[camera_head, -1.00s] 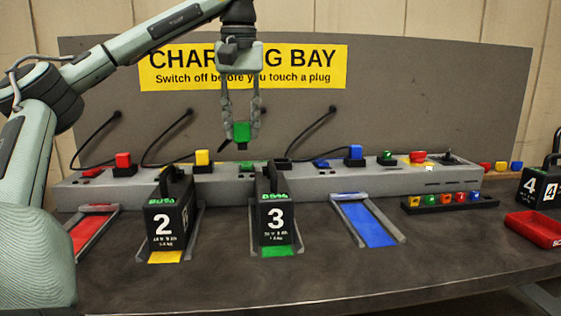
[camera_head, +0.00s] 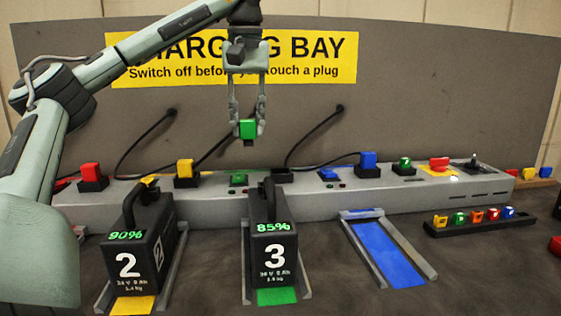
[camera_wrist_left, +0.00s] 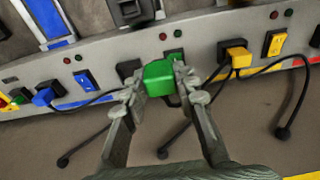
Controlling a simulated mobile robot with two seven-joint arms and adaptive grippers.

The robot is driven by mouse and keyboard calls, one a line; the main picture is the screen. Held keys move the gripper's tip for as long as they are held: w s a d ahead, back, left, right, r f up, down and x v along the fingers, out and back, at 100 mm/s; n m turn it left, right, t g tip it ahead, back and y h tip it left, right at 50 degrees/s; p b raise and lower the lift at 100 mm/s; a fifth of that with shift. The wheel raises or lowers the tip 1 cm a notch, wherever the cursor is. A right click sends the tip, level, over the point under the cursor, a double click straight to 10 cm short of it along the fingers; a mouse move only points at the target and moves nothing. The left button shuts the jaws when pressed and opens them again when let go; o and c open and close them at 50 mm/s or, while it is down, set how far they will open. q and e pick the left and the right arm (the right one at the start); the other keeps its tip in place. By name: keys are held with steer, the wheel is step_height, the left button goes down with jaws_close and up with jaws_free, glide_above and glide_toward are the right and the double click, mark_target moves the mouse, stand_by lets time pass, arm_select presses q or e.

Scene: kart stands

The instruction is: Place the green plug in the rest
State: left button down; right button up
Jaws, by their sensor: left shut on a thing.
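The green plug (camera_head: 248,129) is held between the fingertips of my left gripper (camera_head: 247,120), which is shut on it. It hangs in the air above the grey charging strip (camera_head: 215,192). It also shows in the left wrist view (camera_wrist_left: 158,78), with both fingers against its sides. Below it are a green switch (camera_head: 238,178) and an empty black socket (camera_head: 283,175). A green-topped item on a black base (camera_head: 404,166) stands further right on the strip. I cannot tell which fitting is the rest. My right gripper is not in view.
A red plug (camera_head: 91,172), yellow plug (camera_head: 185,169) and blue plug (camera_head: 368,161) sit in the strip, with black cords behind. Batteries 2 (camera_head: 140,250) and 3 (camera_head: 273,250) stand in front. The blue bay (camera_head: 385,255) is empty. A red button (camera_head: 439,163) is at right.

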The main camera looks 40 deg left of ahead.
arm_select(q)
steer(key=w+f, duration=0.2)
steer(key=w, duration=0.1)
steer(key=w+f, duration=0.1)
steer(key=w, duration=0.2)
steer(key=w+f, duration=0.2)
steer(key=w, duration=0.1)
steer(key=shift+w+d+f, duration=0.1)
steer(key=shift+w+f, duration=0.15)
steer(key=shift+f, duration=2.2)
steer(key=c, duration=1.2)
jaws_free()
steer(key=r, duration=0.8)
steer(key=s+d+r, duration=0.1)
steer(key=r, duration=0.3)
steer(key=shift+r, duration=0.1)
